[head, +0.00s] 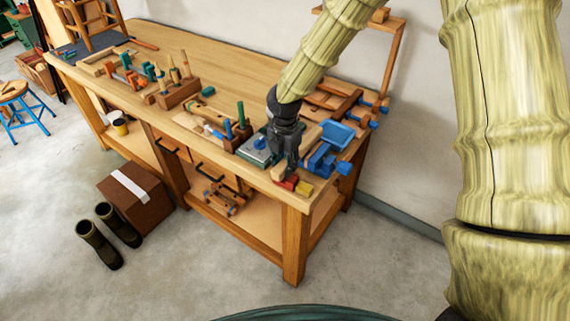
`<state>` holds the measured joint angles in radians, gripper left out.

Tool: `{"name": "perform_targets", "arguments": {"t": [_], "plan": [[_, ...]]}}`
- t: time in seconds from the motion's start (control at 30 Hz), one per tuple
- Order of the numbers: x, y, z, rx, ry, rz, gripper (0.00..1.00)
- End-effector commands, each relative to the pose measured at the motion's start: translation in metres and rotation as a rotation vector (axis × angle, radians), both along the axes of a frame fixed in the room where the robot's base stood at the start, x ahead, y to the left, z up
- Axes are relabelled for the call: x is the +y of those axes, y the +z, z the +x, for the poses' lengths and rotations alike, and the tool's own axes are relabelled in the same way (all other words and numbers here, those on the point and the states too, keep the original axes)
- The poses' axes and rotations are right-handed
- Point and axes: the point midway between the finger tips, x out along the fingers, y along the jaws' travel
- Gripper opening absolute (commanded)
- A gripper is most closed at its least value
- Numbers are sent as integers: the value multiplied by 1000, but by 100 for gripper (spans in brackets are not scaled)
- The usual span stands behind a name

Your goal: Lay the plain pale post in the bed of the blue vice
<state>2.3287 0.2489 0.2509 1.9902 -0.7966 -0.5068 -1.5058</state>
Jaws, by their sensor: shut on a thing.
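My gripper (289,168) is black and points down over the near right end of the workbench. It is shut on a small pale wooden piece, which looks like the plain pale post (278,173), at its fingertips near the front edge. Most of that piece is hidden by the fingers, and I cannot tell whether it touches the bench. The blue vice (322,160) stands on the bench just right of my gripper, apart from the pale piece. I see nothing lying in the visible part of its bed.
A red block (289,183) and a yellow block (304,188) lie close below my gripper by the bench edge. A grey-green plate with a blue knob (259,143) is just left. Tool racks (178,93) stand further left. Blue-ended clamps (365,123) lie behind the vice.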

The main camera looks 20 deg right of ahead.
Motion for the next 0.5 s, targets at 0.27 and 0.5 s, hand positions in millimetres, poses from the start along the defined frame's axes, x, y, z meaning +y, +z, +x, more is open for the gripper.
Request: {"name": "perform_targets", "arguments": {"t": [0.27, 0.5], "plan": [[1, -15, 1, -2, 2, 0, 3], [1, -17, 0, -1, 2, 0, 3]]}}
